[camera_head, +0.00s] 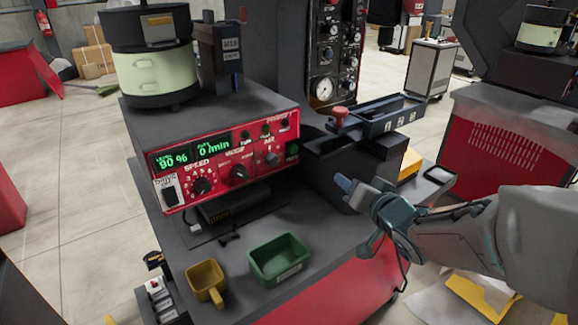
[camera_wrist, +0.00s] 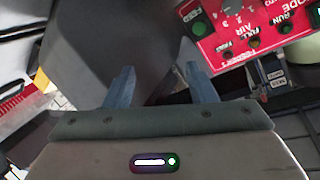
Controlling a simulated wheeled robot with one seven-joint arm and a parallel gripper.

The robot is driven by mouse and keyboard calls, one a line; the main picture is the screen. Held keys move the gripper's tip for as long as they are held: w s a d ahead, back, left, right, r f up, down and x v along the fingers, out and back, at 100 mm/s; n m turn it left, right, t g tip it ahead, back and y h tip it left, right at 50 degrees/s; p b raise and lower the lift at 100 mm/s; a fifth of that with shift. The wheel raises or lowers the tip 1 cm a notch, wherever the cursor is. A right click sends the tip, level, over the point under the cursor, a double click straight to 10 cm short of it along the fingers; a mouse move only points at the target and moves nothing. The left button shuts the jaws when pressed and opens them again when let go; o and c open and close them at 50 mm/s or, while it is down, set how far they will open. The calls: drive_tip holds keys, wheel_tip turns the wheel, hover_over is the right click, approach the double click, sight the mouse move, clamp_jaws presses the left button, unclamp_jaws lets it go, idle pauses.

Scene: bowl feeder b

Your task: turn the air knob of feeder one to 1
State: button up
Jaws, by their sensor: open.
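The red-fronted control box (camera_head: 222,160) stands on the dark bench below the bowl. The AIR knob (camera_head: 272,158) is at the right of its front, under the AIR label and beside a green button. The knob (camera_wrist: 235,8) also shows in the wrist view, partly cut off at the top edge; its setting is not readable. My gripper (camera_head: 352,215) is open and empty, to the right of the panel and apart from it. In the wrist view my gripper (camera_wrist: 157,60) has its fingers spread, with the panel up and to the right.
The speed knob (camera_head: 202,186) and a middle knob (camera_head: 239,175) are left of the AIR knob. A dark block with a tray (camera_head: 385,117) and red knob stands at the right. A green bin (camera_head: 279,260) and yellow cup (camera_head: 206,283) sit on the front of the bench.

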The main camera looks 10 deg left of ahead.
sight(276, 161)
drive_tip(key=s+a+n+g+y+b, duration=0.1)
drive_tip(key=s+a+g+y+b, duration=0.15)
drive_tip(key=a+y, duration=0.45)
drive_tip(key=shift+t+h, duration=0.25)
drive_tip(key=shift+h, duration=0.15)
drive_tip(key=x, duration=1.4)
drive_tip(key=shift+s+a+f+p, duration=0.1)
drive_tip(key=shift+s+f+p, duration=0.05)
drive_tip(key=shift+f+p, duration=0.25)
drive_tip(key=c, duration=1)
